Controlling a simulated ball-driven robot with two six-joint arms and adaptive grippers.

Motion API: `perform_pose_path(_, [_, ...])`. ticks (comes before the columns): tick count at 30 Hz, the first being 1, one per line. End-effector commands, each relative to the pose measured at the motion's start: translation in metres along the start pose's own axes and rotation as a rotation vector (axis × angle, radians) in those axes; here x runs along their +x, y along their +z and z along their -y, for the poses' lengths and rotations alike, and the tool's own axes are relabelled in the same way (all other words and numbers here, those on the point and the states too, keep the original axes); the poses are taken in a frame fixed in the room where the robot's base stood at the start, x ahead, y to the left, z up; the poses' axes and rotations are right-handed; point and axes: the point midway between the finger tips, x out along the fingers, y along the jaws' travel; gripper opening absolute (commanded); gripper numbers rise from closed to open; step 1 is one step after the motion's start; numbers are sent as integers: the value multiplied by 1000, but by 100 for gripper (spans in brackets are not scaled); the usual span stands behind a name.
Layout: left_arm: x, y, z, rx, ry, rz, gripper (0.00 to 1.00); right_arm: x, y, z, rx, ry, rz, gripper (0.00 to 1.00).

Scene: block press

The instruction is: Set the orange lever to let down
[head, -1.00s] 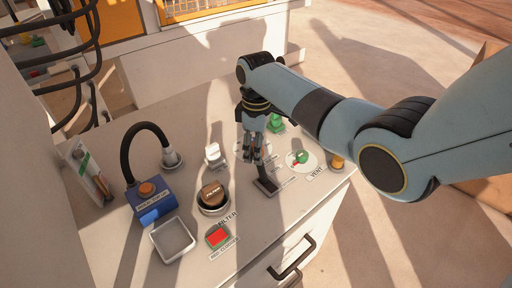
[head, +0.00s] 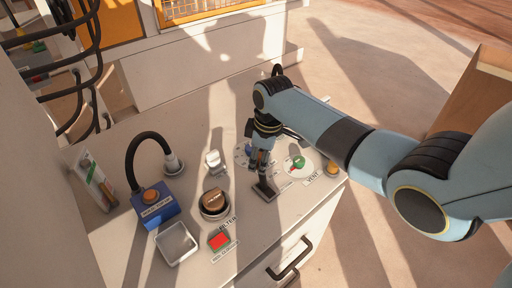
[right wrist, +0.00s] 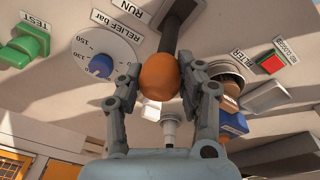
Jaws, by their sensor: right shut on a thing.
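The lever's orange ball knob (right wrist: 159,77) sits between the two fingers of my right gripper (right wrist: 165,85), which is shut on it. Its dark stem (right wrist: 178,30) runs from the knob up to the panel in the right wrist view, near a label reading RUN. In the head view my right gripper (head: 261,160) is over the lever's dark base plate (head: 264,190) on the bench top, and its fingers mostly hide the knob. My left gripper is not in view.
A blue box (head: 153,206) with a black hose and a tray (head: 176,243) stand left.

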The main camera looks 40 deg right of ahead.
Motion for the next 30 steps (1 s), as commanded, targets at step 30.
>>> perform_pose_path(30, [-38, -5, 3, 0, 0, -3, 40, -2, 70, 50, -10, 278, -394, 0])
